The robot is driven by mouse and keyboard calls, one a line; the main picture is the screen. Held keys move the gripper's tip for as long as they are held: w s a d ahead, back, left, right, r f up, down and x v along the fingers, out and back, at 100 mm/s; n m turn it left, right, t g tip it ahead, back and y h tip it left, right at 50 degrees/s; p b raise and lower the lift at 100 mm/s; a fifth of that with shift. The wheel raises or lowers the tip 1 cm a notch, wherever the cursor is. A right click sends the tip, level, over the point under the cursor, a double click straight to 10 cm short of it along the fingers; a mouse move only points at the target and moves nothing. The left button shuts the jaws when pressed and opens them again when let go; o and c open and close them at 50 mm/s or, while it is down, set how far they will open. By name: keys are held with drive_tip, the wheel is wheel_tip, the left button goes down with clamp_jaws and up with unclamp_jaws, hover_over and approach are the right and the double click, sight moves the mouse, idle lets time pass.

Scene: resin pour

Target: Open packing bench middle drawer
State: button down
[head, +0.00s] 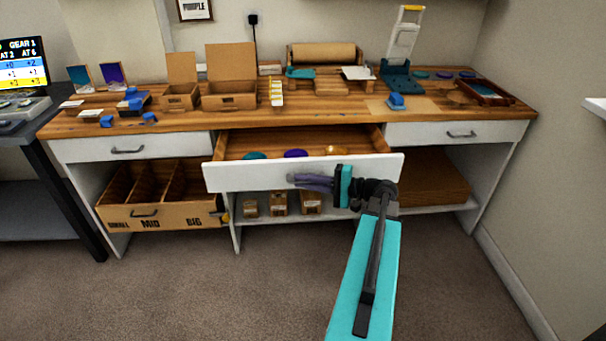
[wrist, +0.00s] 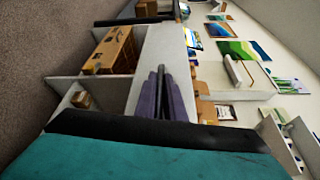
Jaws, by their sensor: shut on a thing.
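The packing bench middle drawer (head: 230,178) is pulled well out from under the wooden bench top in the head view. Its wooden inside shows, holding a teal piece (head: 255,156), a purple piece (head: 295,153) and a gold piece (head: 336,150). My gripper (head: 297,180) is at the middle of the white drawer front, its dark fingers shut on the drawer's handle. In the wrist view the closed fingers (wrist: 160,90) lie against the white drawer front (wrist: 155,52).
The left drawer (head: 85,150) and right drawer (head: 420,133) are shut. A cardboard sorting bin (head: 178,218) stands low at the left, and small boxes (head: 280,202) sit on the shelf below the open drawer. The carpet (head: 200,290) in front is clear.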

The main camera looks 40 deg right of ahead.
drive_tip(key=shift+s+a, duration=0.75)
drive_tip(key=shift+s, duration=0.15)
drive_tip(key=c, duration=1.8)
unclamp_jaws()
drive_tip(key=shift+c, duration=0.2)
drive_tip(key=shift+d, duration=0.1)
